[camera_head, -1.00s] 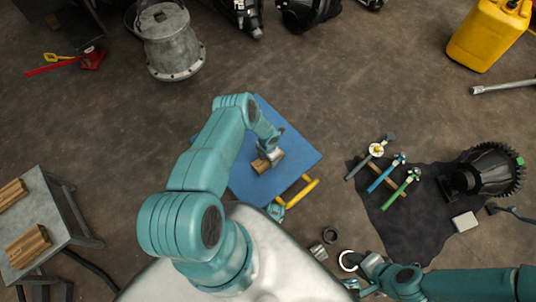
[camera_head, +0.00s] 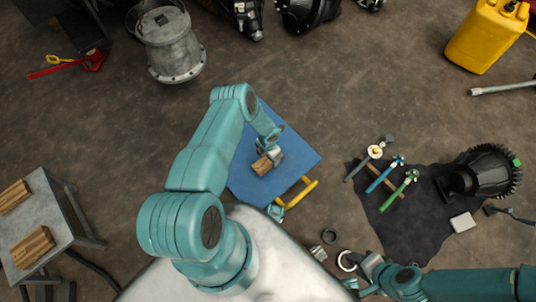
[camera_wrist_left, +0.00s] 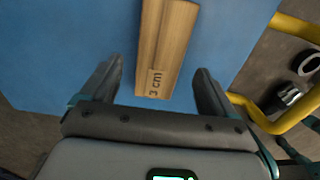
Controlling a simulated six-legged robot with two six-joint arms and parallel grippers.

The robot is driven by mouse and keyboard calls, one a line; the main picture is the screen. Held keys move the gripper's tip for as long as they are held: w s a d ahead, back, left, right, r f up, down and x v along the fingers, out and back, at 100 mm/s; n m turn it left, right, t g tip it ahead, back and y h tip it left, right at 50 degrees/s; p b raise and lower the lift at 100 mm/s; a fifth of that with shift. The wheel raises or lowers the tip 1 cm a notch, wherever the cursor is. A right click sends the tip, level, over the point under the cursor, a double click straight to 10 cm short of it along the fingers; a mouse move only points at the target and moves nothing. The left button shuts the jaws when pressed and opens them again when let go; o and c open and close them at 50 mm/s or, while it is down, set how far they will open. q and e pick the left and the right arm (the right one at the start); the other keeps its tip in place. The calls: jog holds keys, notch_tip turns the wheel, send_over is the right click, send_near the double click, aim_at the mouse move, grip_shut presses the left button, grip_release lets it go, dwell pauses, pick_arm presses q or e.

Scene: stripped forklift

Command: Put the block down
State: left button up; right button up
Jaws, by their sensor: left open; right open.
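The wooden block (camera_head: 262,166) lies on the blue platform (camera_head: 295,150) in the head view. In the left wrist view the block (camera_wrist_left: 166,45) bears the mark "3 cm" and lies on the blue surface (camera_wrist_left: 65,50). My left gripper (camera_head: 268,154) is at the block, partly hidden by its own wrist. In the left wrist view my left gripper (camera_wrist_left: 160,92) is open, with its fingers apart on either side of the block's near end and a gap on both sides. My right gripper (camera_head: 358,269) is open and empty at the lower right, near a pale ring.
A yellow handle (camera_head: 302,193) borders the platform. A black mat (camera_head: 410,228) with several coloured-handled tools lies right. A grey table (camera_head: 60,212) with wooden blocks (camera_head: 32,246) stands left. Open floor surrounds the platform.

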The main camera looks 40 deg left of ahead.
pick_arm(q)
notch_tip(320, 180, up, 8)
jog(key=p, duration=0.2)
dwell(0.6)
